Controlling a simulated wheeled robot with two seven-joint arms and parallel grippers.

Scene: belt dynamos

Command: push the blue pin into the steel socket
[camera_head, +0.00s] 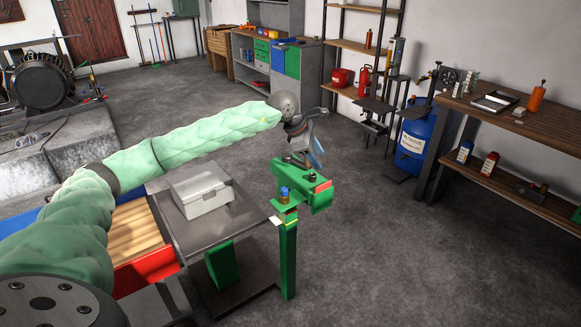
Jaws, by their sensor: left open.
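A small blue pin (284,191) stands upright at the front of the green stand (289,250), with a brownish collar-like part around its lower end. I cannot make out a steel socket for certain; the pin's lower end is hidden. My left gripper (314,154) is open above the far end of the green stand head (310,196), beyond the pin and apart from it. It points down, and a bluish piece shows at its fingers, too small to tell apart from them. My right gripper is not in view.
A grey case (200,189) lies on a dark metal table (240,224) left of the stand. A wooden workbench (520,120) and a blue drum (415,137) stand at right. The floor right of the stand is clear.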

